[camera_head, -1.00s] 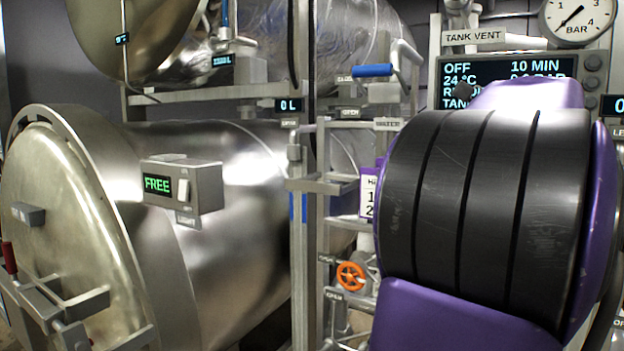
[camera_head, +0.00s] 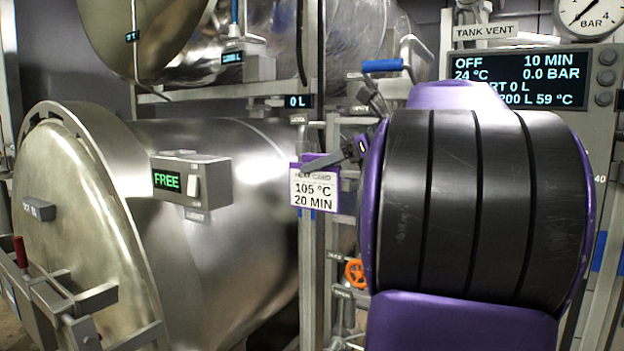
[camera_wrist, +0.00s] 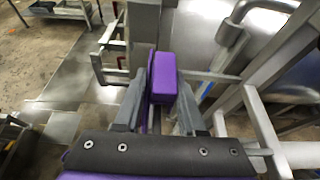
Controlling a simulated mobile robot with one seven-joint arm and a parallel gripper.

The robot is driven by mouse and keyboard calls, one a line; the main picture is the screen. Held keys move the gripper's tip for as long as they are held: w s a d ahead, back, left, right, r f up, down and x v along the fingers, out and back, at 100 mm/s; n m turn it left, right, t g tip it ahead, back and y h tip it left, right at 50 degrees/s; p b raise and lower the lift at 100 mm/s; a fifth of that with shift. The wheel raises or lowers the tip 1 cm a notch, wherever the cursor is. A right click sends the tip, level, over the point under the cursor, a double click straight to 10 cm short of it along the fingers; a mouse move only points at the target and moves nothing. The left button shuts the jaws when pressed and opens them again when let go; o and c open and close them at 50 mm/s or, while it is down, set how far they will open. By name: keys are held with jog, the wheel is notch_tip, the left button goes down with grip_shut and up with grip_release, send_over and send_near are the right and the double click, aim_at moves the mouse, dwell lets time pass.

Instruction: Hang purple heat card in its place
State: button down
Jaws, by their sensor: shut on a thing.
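The purple heat card (camera_head: 315,188) has a purple edge and a white face reading 105 °C, 20 MIN. It is held out left of my arm in the head view, in front of a grey upright post. My gripper (camera_head: 345,155) is shut on its purple upper part. In the wrist view the card's purple grip block (camera_wrist: 163,75) sits between the fingers of my gripper (camera_wrist: 157,112). I cannot tell which fixture is the card's place. My arm hides part of the area behind it.
A steel retort with a round door (camera_head: 75,225) fills the left, with a box reading FREE (camera_head: 190,180) on its side. A control panel (camera_head: 520,80) is at the upper right. Pipes, a blue handle (camera_head: 383,65) and an orange valve wheel (camera_head: 355,272) stand close behind the card.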

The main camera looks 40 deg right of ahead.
notch_tip(320, 180, down, 2)
jog(key=shift+s+d+f+b, duration=0.1)
jog(key=shift+s+b, duration=0.05)
jog(key=shift+b, duration=0.15)
jog(key=c, duration=0.5)
grip_release()
jog(key=shift+f+b, duration=0.2)
jog(key=shift+b, duration=0.3)
jog(key=p+v, duration=0.3)
jog(key=v, duration=1.4)
jog(key=shift+s+r, duration=0.15)
jog(key=shift+r, duration=0.2)
